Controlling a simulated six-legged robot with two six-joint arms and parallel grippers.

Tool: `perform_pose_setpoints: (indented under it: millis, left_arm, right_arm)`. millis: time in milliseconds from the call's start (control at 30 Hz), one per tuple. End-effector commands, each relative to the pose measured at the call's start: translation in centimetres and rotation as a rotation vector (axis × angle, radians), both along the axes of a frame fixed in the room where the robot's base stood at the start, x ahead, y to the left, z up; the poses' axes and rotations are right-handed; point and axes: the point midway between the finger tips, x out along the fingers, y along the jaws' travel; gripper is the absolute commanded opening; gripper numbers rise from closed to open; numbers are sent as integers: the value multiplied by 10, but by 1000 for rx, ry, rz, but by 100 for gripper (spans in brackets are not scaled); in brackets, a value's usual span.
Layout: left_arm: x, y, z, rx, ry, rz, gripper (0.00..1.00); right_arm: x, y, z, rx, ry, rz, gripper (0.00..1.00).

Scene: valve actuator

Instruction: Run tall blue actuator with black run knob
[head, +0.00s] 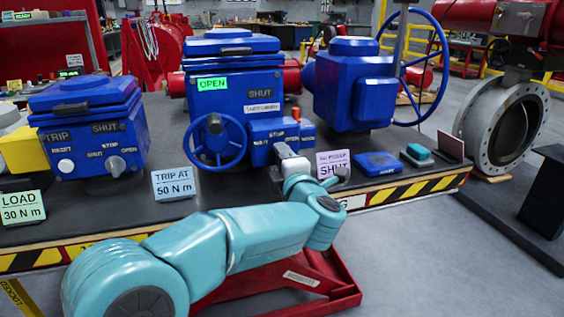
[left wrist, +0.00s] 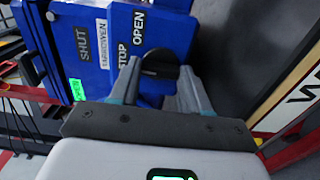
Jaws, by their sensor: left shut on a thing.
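The tall blue actuator (head: 232,75) stands on the bench in the middle of the head view, with a green lit OPEN window, a dark SHUT window and a blue handwheel (head: 217,140). It also shows in the left wrist view (left wrist: 90,40), turned on its side. The black run knob (left wrist: 160,58) sits beside the STOP and OPEN labels; in the head view my gripper hides it. My left gripper (head: 292,160) is at the actuator's lower right front. In the left wrist view its fingers (left wrist: 158,80) are shut on the knob, one on each side. My right gripper is not in view.
A shorter blue actuator (head: 90,125) with a grey knob stands at left. Another blue unit (head: 350,85) with a large handwheel stands at right. Cards reading TRIP AT 50 N m (head: 174,184) and SHUT (head: 334,164) stand along the front. A flanged valve (head: 505,125) is far right.

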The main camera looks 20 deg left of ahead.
Motion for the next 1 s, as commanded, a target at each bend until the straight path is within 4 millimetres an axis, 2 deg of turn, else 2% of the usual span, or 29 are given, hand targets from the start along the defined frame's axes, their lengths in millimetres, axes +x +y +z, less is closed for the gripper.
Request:
perform_pose_setpoints:
  millis: [33, 67, 100, 133, 433, 567, 1000]
  left_arm:
    - [0, -1, -1, -1, 3, -1, 16]
    - [0, -1, -1, -1, 3, -1, 53]
    - [0, -1, -1, 1, 3, -1, 66]
    - [0, -1, -1, 0, 2, -1, 72]
    - [-1, -1, 0, 0, 1, -1, 72]
    - [-11, -9, 1, 1, 1, -3, 72]
    - [-102, -71, 1, 1, 2, -6, 72]
  right_arm:
    - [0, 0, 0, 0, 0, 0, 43]
    - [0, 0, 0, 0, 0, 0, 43]
    - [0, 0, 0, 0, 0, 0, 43]
    - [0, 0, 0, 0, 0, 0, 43]
    - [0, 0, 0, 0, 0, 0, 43]
    - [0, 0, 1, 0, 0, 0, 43]
    - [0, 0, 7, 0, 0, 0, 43]
